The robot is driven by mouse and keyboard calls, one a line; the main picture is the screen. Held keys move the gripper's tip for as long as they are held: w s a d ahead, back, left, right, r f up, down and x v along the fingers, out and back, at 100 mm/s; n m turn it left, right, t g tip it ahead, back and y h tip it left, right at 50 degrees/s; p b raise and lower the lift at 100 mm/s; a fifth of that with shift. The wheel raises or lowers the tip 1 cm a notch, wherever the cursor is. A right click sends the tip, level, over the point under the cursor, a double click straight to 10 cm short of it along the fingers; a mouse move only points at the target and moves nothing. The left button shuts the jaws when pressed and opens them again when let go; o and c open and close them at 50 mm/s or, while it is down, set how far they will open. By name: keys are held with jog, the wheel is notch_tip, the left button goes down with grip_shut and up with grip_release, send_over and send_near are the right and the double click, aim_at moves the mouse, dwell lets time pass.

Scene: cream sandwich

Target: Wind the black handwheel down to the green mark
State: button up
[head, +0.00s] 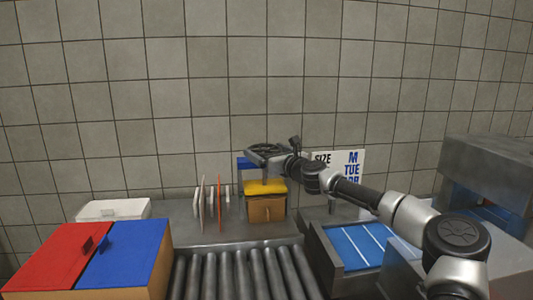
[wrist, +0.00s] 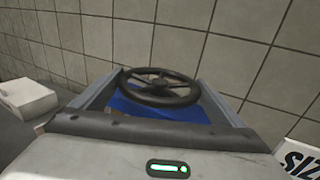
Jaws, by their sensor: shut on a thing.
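The black handwheel (head: 262,149) is a spoked wheel lying about level, on top of a stand with a yellow block (head: 265,187) and a brown wooden box (head: 266,208) below. My gripper (head: 268,154) reaches it from the right and is shut on it. In the wrist view the wheel (wrist: 160,99) sits between the two grey fingers of my gripper (wrist: 160,80), its rim and spokes in plain sight. A blue surface (wrist: 150,110) shows under the wheel. I cannot make out the green mark in either view.
A red lid (head: 60,255) and a blue lid (head: 125,255) cover bins at the front left. A roller conveyor (head: 240,275) runs in front of the stand. Upright thin boards (head: 218,195) stand left of it; a SIZE sign (head: 340,165) stands right.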

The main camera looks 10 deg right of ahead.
jog(key=m+h+b, duration=0.1)
jog(key=h, duration=0.1)
jog(key=m+t+h+b, duration=0.1)
jog(key=m+h, duration=0.1)
jog(key=h, duration=0.1)
jog(key=a+m+h+b, duration=0.1)
jog(key=h, duration=0.1)
jog(key=shift+s+f+m, duration=0.1)
jog(key=shift+f+m, duration=0.05)
jog(key=shift+m, duration=0.25)
jog(key=m+h, duration=0.1)
jog(key=h, duration=0.1)
jog(key=m+h+b, duration=0.1)
jog(key=m+h, duration=0.1)
jog(key=m+g+h, duration=0.1)
jog(key=h, duration=0.2)
jog(key=shift+a+m+b, duration=0.3)
jog(key=shift+b, duration=0.1)
jog(key=m+g+h+p, duration=0.1)
jog(key=h, duration=0.1)
jog(key=m+g+h, duration=0.1)
jog(key=shift+r+m+h+p, duration=0.3)
jog(key=shift+r+h+p, duration=0.1)
jog(key=m+g+h+p, duration=0.1)
jog(key=g+h+p, duration=0.1)
jog(key=shift+w+m+p, duration=0.2)
jog(key=shift+m+p, duration=0.2)
jog(key=shift+w+f+m+g+h+p, duration=0.15)
jog(key=shift+m+g+h+p, duration=0.75)
jog(key=shift+p, duration=0.45)
